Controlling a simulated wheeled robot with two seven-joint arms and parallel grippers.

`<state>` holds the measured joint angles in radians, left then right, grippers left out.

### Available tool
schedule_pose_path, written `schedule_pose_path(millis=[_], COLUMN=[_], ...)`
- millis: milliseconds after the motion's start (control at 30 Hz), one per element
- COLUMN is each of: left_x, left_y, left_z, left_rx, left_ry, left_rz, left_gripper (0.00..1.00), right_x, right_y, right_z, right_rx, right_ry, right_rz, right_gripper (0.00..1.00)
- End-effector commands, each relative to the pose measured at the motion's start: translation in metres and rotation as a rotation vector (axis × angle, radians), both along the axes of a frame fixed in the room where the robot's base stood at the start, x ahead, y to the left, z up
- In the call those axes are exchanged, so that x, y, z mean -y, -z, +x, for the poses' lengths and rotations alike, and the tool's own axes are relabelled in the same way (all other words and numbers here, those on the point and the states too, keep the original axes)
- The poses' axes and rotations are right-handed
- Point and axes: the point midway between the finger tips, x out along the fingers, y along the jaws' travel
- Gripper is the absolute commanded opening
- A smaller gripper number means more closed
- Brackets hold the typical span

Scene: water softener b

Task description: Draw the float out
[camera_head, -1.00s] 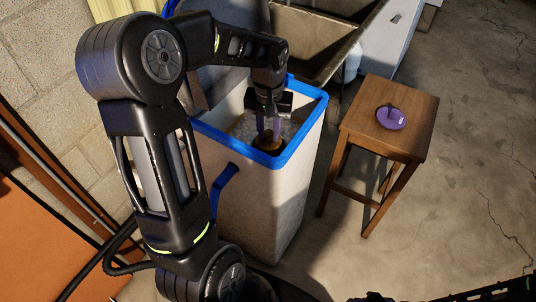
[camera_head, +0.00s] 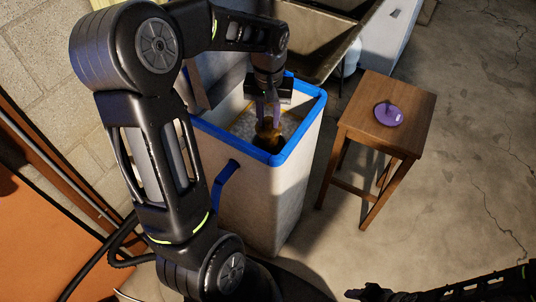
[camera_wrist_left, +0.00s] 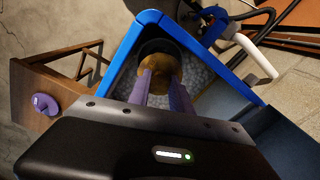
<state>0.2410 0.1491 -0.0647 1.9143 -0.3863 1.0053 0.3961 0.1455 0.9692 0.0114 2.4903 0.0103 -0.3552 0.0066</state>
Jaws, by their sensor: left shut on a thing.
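The brine tank (camera_head: 262,190) is a pale box with a blue rim, and it stands open in the middle of the head view. The float (camera_head: 268,129) is a brown-orange piece over the dark round well (camera_head: 268,145) inside the tank. My left gripper (camera_head: 268,118) points down into the tank with its purple fingers shut on the float. In the left wrist view, the float (camera_wrist_left: 163,72) sits between the fingertips, in front of the dark well. The float's lower part is hidden. My right gripper (camera_head: 368,294) shows only partly at the bottom edge.
A purple round cap (camera_head: 388,115) with a knob lies on a wooden stool (camera_head: 412,137) right of the tank. A blue overflow fitting (camera_head: 222,185) juts from the tank's front. A sink basin (camera_head: 318,50) is behind. Pale salt lies around the well. The floor at right is clear.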

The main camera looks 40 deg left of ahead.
Motion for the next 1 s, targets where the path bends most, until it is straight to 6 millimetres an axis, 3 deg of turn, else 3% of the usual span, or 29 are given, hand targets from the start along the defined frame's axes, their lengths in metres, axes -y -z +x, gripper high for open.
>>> schedule_pose_path(millis=[500, 767, 1000], left_x=[0.000, 0.000, 0.000], left_y=[-0.057, -0.077, -0.079], left_z=[0.000, 0.000, 0.000], left_rx=[0.001, 0.002, 0.001], left_ry=[0.000, 0.000, 0.000], left_rz=[0.000, 0.001, 0.000], left_gripper=[0.00, 0.00, 0.00], right_x=[0.000, 0.000, 0.000], right_y=[-0.043, -0.045, -0.045], right_z=[0.000, 0.000, 0.000], right_rx=[0.000, 0.000, 0.000], right_ry=[0.000, 0.000, 0.000], right_rz=[0.000, 0.000, 0.000], right_gripper=[0.42, 0.42, 0.42])
